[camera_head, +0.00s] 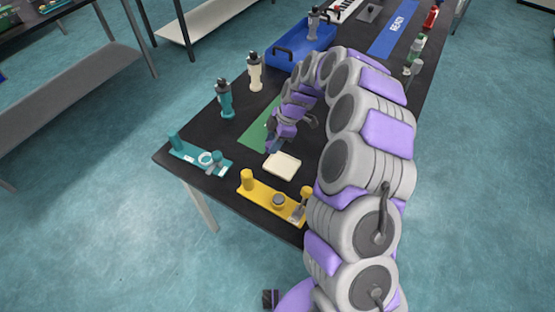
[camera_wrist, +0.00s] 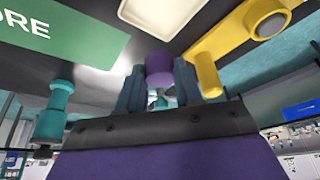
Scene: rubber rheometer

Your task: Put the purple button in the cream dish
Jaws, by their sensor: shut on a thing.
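The purple button (camera_wrist: 158,66) is between the two fingers of my gripper (camera_wrist: 158,84) in the wrist view. My gripper is shut on it. In the head view my gripper (camera_head: 273,147) is low over the black table, at the upper left edge of the cream dish (camera_head: 282,164). The button cannot be made out there. The dish is a pale rounded square, and no object shows in it. Its rim also shows at the top of the wrist view (camera_wrist: 150,14), beyond the button.
A yellow fixture (camera_head: 265,199) stands in front of the dish, and a teal fixture (camera_head: 188,153) to its left. A green mat (camera_head: 259,125) lies behind. Teal (camera_head: 225,101) and cream (camera_head: 255,73) bottles stand farther back, near a blue tray (camera_head: 281,62).

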